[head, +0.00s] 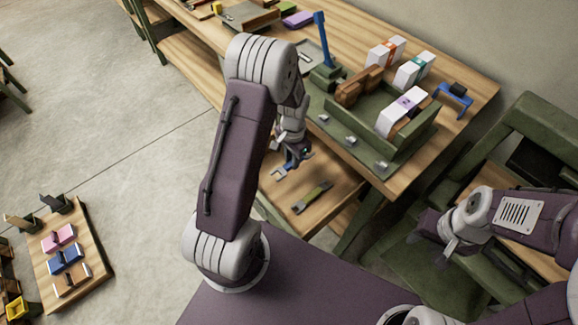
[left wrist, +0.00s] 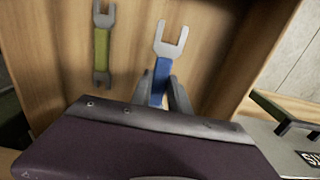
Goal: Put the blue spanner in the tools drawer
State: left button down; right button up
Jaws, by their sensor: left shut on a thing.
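My left gripper (head: 290,162) is over the open wooden drawer (head: 335,178), below the edge of the workbench. It is shut on the blue spanner (head: 281,172). In the left wrist view the spanner (left wrist: 160,78) sticks out between the fingers (left wrist: 164,92), its grey forked end over the drawer floor. I cannot tell whether it touches the floor. A yellow-green spanner (head: 312,196) lies in the drawer, apart from the blue one; it also shows in the left wrist view (left wrist: 102,45). My right gripper (head: 440,238) hangs at the right, with no visible object in it.
The workbench (head: 455,118) above holds a green tool tray (head: 415,138), white boxes (head: 412,70), a blue-handled tool (head: 321,38) and a blue clamp-like frame (head: 455,98). A green chair (head: 535,125) stands at the right. A board with small items (head: 92,255) is at lower left.

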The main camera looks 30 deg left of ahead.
aim_at(286, 167)
pick_arm(q)
jog(key=shift+s+a+f, duration=0.1)
jog(key=shift+a+f, duration=0.2)
jog(key=shift+a, duration=0.25)
jog(key=shift+s+a+f, duration=0.1)
jog(key=shift+a+f, duration=0.2)
jog(key=shift+a, duration=0.25)
notch_tip(286, 167, down, 4)
jog(key=shift+f, duration=0.1)
jog(key=shift+f+b, duration=0.1)
jog(key=shift+b, duration=0.25)
jog(key=c, duration=1.3)
grip_release()
jog(key=shift+o, duration=0.2)
